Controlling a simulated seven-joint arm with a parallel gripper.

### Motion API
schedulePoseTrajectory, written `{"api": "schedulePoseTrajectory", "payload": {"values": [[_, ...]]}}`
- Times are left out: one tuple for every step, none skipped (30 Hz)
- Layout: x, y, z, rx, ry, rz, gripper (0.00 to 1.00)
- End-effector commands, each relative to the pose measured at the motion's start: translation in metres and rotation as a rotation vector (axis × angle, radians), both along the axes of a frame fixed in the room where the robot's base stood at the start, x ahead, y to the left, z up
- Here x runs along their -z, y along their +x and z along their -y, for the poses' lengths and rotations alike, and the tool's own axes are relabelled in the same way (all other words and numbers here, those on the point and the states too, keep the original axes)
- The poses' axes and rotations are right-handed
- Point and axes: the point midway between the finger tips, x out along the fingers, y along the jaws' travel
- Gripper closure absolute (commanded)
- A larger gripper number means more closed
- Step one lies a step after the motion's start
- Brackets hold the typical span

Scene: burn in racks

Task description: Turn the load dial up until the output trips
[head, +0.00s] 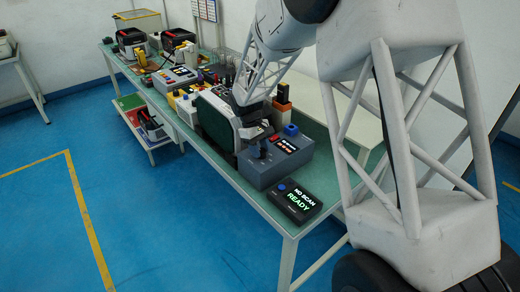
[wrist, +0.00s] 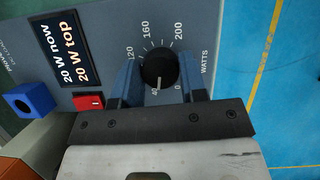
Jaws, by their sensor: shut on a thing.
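The load dial (wrist: 159,68) is a round black knob with a white pointer line, on a grey-blue panel with a watt scale marked 0, 40, 120, 160 and 200. Its pointer is near the 40 mark. My gripper (wrist: 160,75) has its two blue fingers on either side of the dial, shut on it. The panel display (wrist: 76,48) reads "20 W now" and "20 W top". In the head view the load box (head: 272,165) stands near the front end of the bench, with my gripper (head: 256,148) at its left part, where the dial is largely hidden.
A black scanner box (head: 297,201) reading "NO SCAN READY" lies at the bench's near end. Several instruments crowd the bench behind; the blue floor at left is clear.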

Motion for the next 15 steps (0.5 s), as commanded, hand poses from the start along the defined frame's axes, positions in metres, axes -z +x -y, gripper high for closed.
{"api": "schedulePoseTrajectory", "payload": {"values": [[0.0002,0.0003,0.0003,0.044,0.0,0.0,0.85],[0.0001,0.0003,0.0003,0.073,0.001,-0.001,0.85],[0.0,0.0005,0.0005,0.111,0.0,-0.001,0.85],[0.0,0.0004,0.0008,0.14,0.0,0.0,0.85],[0.0,0.0004,0.0009,0.168,0.001,-0.001,0.85],[0.0,0.0005,0.0013,0.206,0.0,0.0,0.85],[-0.0002,0.0006,0.0013,0.236,0.0,0.0,0.85],[-0.0005,0.0009,0.0013,0.264,0.001,-0.001,0.85],[-0.0006,0.0009,0.0014,0.301,0.001,0.0,0.85],[-0.0005,0.0009,0.0013,0.33,0.001,0.0,0.85],[-0.0003,0.0007,0.0015,0.358,0.0,0.0,0.85],[0.0,0.0006,0.0014,0.395,0.0,-0.001,0.85],[0.0001,0.0006,0.0014,0.425,0.0,0.0,0.85],[0.0001,0.0008,0.0017,0.453,0.0,-0.001,0.85],[-0.0001,0.0011,0.0017,0.492,0.001,0.0,0.85]]}}
